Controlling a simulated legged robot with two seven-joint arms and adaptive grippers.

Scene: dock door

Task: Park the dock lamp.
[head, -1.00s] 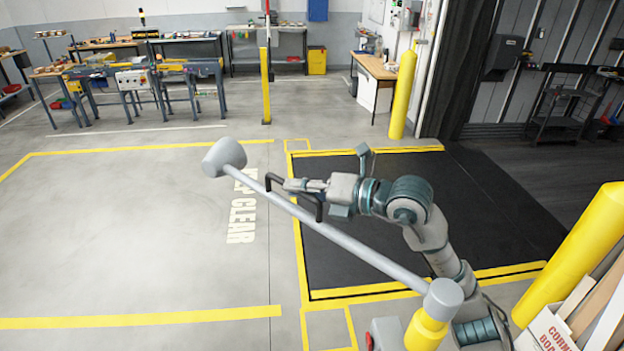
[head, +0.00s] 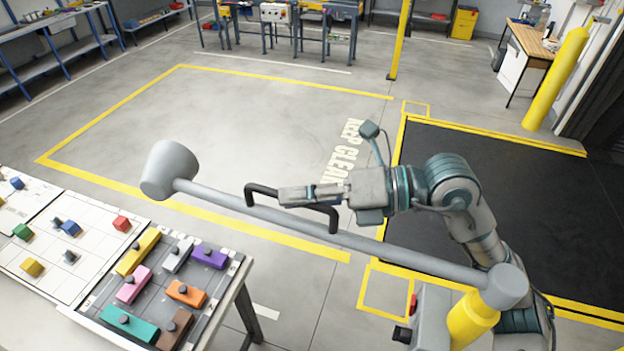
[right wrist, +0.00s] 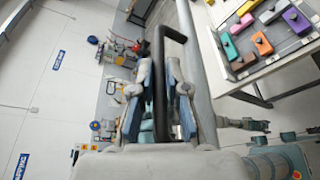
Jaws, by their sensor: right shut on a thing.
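The dock lamp is a long grey bar (head: 408,261) with a grey drum-shaped head (head: 170,170) at its left end. Its right end sits on a grey pivot (head: 504,288) above a yellow post (head: 470,320). A black handle (head: 262,192) stands out from the bar; it also shows in the right wrist view (right wrist: 160,60). My right gripper (head: 318,194) is shut on this handle, whose bar runs between the fingers in the wrist view. My left gripper is outside the head view; a small grey arm part at the right wrist view's lower right may be it.
A table (head: 247,268) with coloured blocks on a tray stands at lower left, near the lamp head. A yellow-lined floor area marked KEEP CLEAR (head: 345,145) lies beyond the bar. A dark floor plate (head: 440,140) is at right. Workbenches stand at the back.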

